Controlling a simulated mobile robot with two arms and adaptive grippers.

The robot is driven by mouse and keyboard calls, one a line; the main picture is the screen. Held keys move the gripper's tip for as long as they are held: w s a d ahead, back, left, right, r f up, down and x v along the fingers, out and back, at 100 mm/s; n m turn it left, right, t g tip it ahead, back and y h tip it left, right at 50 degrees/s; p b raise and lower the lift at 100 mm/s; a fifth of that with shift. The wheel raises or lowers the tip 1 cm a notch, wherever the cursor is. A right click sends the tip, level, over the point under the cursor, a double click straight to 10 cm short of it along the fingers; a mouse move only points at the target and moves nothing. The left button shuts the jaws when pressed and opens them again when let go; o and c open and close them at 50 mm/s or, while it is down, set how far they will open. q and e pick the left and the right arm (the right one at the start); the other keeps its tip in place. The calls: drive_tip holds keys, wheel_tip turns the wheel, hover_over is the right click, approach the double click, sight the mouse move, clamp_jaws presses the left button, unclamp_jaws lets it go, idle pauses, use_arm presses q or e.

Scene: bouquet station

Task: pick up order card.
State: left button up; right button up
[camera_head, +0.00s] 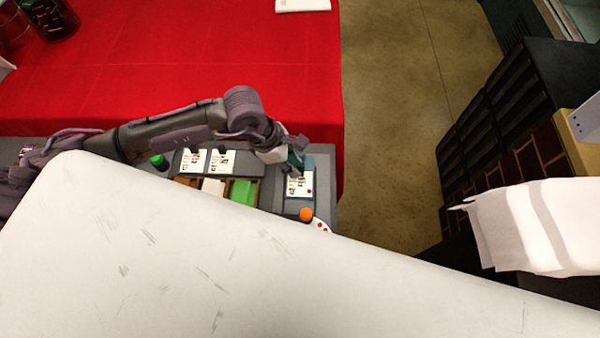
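A white order card (300,188) with dark print and a red dot lies on a small teal-edged holder at the right end of the grey station (325,165). Two similar white cards (193,160) (222,161) sit side by side further left on the station. My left arm reaches in from the left, and its gripper (292,163) is right at the upper edge of the card with the red dot. The gripper covers part of that card. Its fingers are too small and overlapped to show whether they grip it. My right gripper is not in view.
Below the cards is a tray with a green block (243,192). An orange round item (306,214) and a green cap (159,162) stand nearby. A red-covered table (200,60) lies behind. Dark shelving (510,100) and white sheets (540,226) are at right, beyond open floor.

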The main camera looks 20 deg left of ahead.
use_arm(q)
drive_tip(key=shift+x, duration=0.95)
drive_tip(key=shift+c, duration=0.3)
drive_tip(key=shift+r, duration=0.1)
clamp_jaws()
